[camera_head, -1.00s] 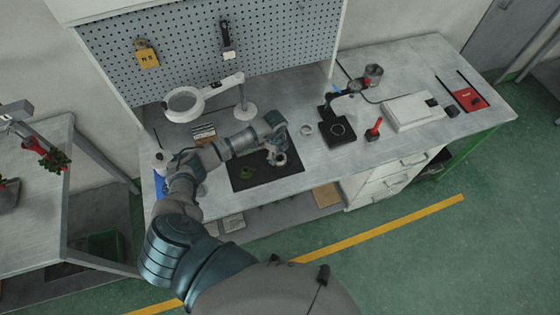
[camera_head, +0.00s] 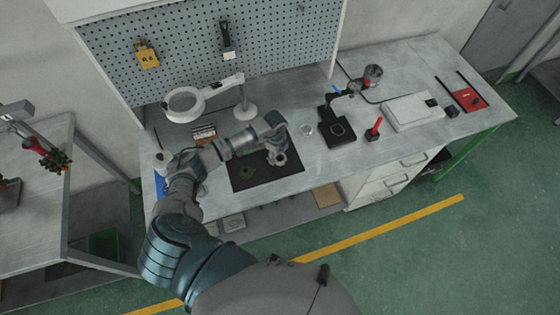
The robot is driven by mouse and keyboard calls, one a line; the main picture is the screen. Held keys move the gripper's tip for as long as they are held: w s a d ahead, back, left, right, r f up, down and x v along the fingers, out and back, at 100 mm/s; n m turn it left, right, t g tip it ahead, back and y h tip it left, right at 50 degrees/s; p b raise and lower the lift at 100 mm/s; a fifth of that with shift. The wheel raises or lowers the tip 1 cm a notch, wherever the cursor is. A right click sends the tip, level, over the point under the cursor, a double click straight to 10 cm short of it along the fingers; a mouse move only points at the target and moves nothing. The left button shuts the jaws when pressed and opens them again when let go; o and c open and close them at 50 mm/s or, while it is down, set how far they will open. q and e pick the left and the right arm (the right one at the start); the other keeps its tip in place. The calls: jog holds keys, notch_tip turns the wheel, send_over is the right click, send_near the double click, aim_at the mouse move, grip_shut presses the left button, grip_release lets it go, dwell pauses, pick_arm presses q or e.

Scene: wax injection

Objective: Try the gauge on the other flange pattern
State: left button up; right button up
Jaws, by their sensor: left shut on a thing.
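A small pale ring (camera_head: 307,129) lies on the bench right of the mat. My right gripper is not in view.
A magnifier lamp (camera_head: 185,104) stands behind my arm. To the right are a black stand (camera_head: 338,130), a red-handled tool (camera_head: 374,128), a white box (camera_head: 412,111) and a red case (camera_head: 469,98). A wax tree (camera_head: 52,160) is at far left. The bench front right of the mat is clear.

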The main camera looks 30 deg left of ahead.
pick_arm(q)
jog(key=shift+r, duration=0.1)
dwell(0.6)
jog(key=shift+r+p, duration=2.35)
jog(key=shift+r, duration=0.3)
jog(key=shift+s+f, duration=0.1)
